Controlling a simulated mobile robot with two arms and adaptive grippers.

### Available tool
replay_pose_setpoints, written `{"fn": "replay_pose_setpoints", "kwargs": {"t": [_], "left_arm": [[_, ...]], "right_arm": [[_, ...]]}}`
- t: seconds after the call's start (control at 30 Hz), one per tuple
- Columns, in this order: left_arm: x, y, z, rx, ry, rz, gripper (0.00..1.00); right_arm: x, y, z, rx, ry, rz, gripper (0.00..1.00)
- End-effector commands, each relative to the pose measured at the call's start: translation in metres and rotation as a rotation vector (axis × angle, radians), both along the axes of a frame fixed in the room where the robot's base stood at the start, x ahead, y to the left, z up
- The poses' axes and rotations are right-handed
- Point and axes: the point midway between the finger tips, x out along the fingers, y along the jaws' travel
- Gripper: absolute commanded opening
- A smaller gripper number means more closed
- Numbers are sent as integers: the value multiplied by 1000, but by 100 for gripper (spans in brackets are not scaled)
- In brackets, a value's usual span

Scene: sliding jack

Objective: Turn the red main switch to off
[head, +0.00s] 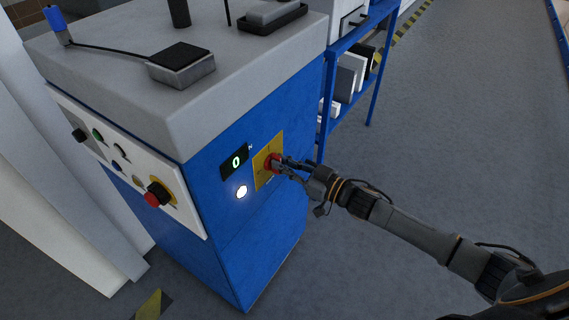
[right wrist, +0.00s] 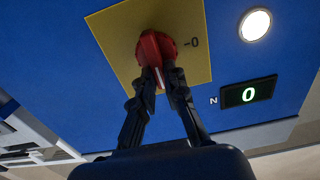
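The red main switch (head: 273,162) sits on a yellow plate (head: 262,178) on the blue side of the machine. In the right wrist view the red switch (right wrist: 154,46) has a raised handle with a white line, and a "0" mark shows beside it on the yellow plate (right wrist: 112,38). My right gripper (head: 284,165) is at the switch. In the right wrist view the fingers of my right gripper (right wrist: 157,78) close in on both sides of the red handle, with its lower end between the fingertips. My left gripper is not in view.
A lit white lamp (head: 242,191) and a display (head: 235,162) reading 0 are left of the switch. A white control panel (head: 105,147) with a red mushroom button (head: 153,197) is on the adjacent face. A blue shelf (head: 350,75) stands behind; the floor at right is clear.

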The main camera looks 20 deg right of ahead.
Motion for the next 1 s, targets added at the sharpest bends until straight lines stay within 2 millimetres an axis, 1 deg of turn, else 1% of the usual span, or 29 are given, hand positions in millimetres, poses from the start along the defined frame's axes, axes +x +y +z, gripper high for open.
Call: {"fn": "replay_pose_setpoints", "kwargs": {"t": [0.27,0.47,0.67,1.0], "left_arm": [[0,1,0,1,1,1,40],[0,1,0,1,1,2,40],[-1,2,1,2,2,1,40],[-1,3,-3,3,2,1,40]], "right_arm": [[0,0,0,-13,-10,0,0],[-1,1,0,-74,-59,0,0],[-2,4,0,-191,-152,0,0],[-6,7,-3,-445,-350,0,0]]}}
